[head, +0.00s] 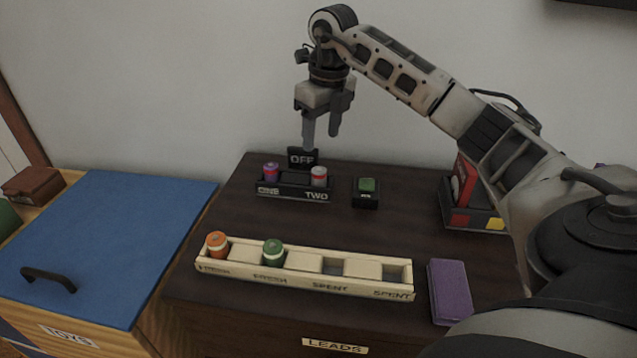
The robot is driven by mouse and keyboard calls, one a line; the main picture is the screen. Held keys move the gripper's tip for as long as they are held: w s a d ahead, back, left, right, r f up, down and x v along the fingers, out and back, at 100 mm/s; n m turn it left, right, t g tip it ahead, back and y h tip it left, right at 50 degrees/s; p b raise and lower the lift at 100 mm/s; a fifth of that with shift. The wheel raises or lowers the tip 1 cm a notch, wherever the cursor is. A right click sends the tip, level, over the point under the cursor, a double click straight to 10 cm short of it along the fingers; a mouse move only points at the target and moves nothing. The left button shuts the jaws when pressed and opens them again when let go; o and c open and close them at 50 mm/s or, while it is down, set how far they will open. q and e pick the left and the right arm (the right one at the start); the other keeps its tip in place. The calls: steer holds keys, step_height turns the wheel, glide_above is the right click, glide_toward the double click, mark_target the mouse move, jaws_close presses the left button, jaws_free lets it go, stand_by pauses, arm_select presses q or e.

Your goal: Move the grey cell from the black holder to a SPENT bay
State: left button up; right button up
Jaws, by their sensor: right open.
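The black holder (285,194) stands on the dark cabinet top, with slots marked ONE and TWO. A purple cell (271,171) is in slot ONE. A greyish cell with a reddish band (319,177) is upright in slot TWO. The pale wooden tray (300,277) in front has two FRESH bays, holding an orange cell (217,244) and a green cell (273,252). Its two SPENT bays at the right look empty. My right gripper (321,143) is open and empty, pointing down above and slightly behind the holder. My left gripper is out of view.
An OFF sign (302,157) stands behind the holder. A black box with a green top (367,187) is right of it. A purple block (450,291) lies right of the tray. A black organizer (459,216) is farther right, partly behind my arm. A blue-topped TOYS chest (110,240) adjoins at left.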

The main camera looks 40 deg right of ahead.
glide_above(320, 170)
steer(key=f, duration=0.4)
steer(key=shift+s+a, duration=0.2)
steer(key=shift+a, duration=0.05)
steer(key=f, duration=0.5)
steer(key=shift+w+d+f+b, duration=0.1)
steer(key=shift+w+d+b, duration=0.1)
steer(key=shift+b, duration=0.1)
steer(key=shift+c, duration=0.3)
steer(key=c, duration=1.1)
